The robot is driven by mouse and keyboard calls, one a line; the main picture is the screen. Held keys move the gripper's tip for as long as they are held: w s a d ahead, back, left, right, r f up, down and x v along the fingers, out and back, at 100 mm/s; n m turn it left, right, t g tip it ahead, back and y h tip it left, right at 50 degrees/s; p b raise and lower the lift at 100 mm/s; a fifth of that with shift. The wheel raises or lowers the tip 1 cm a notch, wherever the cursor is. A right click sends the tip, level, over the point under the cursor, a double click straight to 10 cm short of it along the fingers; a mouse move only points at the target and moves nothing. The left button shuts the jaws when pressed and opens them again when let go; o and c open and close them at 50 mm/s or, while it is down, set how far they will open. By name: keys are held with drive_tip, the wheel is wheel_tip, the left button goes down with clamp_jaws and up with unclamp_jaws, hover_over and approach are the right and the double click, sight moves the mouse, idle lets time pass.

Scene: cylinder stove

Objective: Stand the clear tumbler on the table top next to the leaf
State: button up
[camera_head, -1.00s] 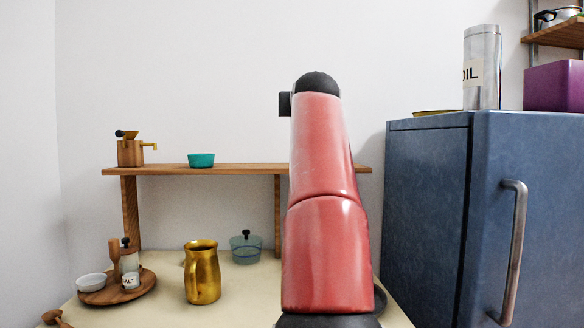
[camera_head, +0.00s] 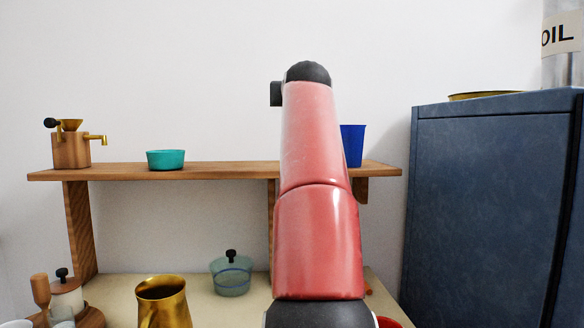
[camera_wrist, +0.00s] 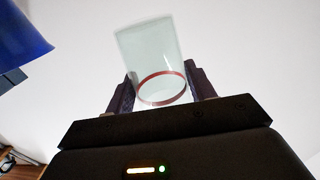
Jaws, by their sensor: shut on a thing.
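A clear tumbler (camera_wrist: 150,48) with a red ring shows in the wrist view. My gripper (camera_wrist: 160,76) is shut on it, one dark finger on each side, near the red-ringed end. The tumbler is tilted in the picture, with plain wall behind it. The cream table top (camera_head: 232,304) shows low in the head view, under the shelf. I cannot make out a leaf in either current view. My red arm hides the middle of the head view, and the gripper and tumbler are not seen there.
A gold pitcher (camera_head: 163,303), a lidded glass pot (camera_head: 231,275) and a wooden tray (camera_head: 90,317) stand on the table. A wooden shelf (camera_head: 220,172) holds a grinder (camera_head: 71,150), a teal bowl (camera_head: 166,160) and a blue cup (camera_head: 353,145). A blue cabinet (camera_head: 485,190) stands right.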

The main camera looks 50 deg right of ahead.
drive_tip(key=shift+s+a, duration=0.1)
wheel_tip(320, 180, down, 5)
drive_tip(key=shift+f, duration=0.15)
drive_tip(key=shift+f+b, duration=0.7)
drive_tip(key=shift+f, duration=1.4)
drive_tip(key=shift+f, duration=0.2)
drive_tip(key=o, duration=1)
